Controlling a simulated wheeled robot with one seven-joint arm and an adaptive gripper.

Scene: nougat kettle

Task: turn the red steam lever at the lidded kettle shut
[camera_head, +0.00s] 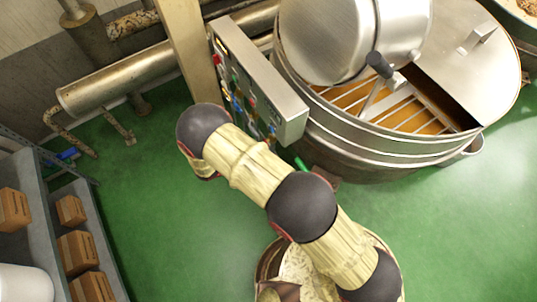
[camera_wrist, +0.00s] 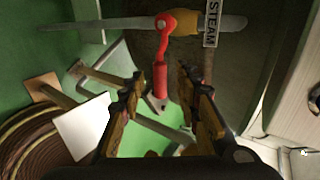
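The red steam lever (camera_wrist: 160,78) shows in the wrist view, with its round pivot at a yellow-brown valve body (camera_wrist: 185,21) on a grey pipe (camera_wrist: 122,24). It points down the picture, across the pipe. A STEAM tag (camera_wrist: 212,22) hangs at the valve. My gripper (camera_wrist: 160,92) is open, its fingers on either side of the lever's lower end; I cannot tell whether either touches it. The lidded kettle (camera_head: 375,150) stands at upper right in the head view, its lid partly open. There my arm hides the gripper, and I cannot make out the lever.
A control box with coloured buttons (camera_head: 262,80) stands left of the kettle, close to my arm. Thick pipes (camera_head: 120,78) run at the upper left. Grey shelves with brown boxes (camera_head: 75,250) stand at lower left. Green floor (camera_head: 150,200) between them is clear.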

